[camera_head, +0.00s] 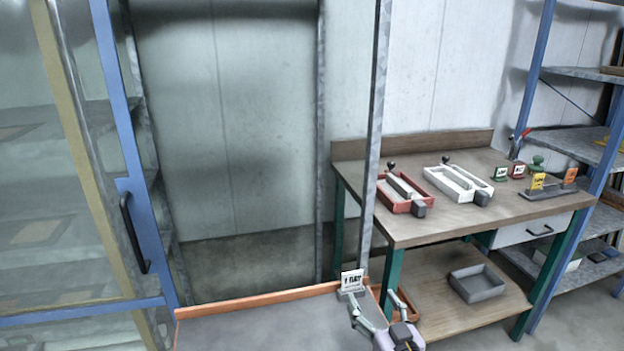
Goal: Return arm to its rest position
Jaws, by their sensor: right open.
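My right gripper (373,299) shows at the bottom, right of centre, with its two fingers spread apart and nothing visible between them. It is at the right end of a grey-topped surface with an orange rim (260,298). A small white sign (351,281) with dark lettering stands close to its left fingertip; I cannot tell whether they touch. My left gripper is not in view.
A wooden workbench (440,222) with green legs holds a red tray (395,205), a white tray (458,185) and small labelled items. A grey bin (477,283) sits on its lower shelf. A metal post (375,130) rises behind my gripper. A blue-framed glass door (122,130) stands at left.

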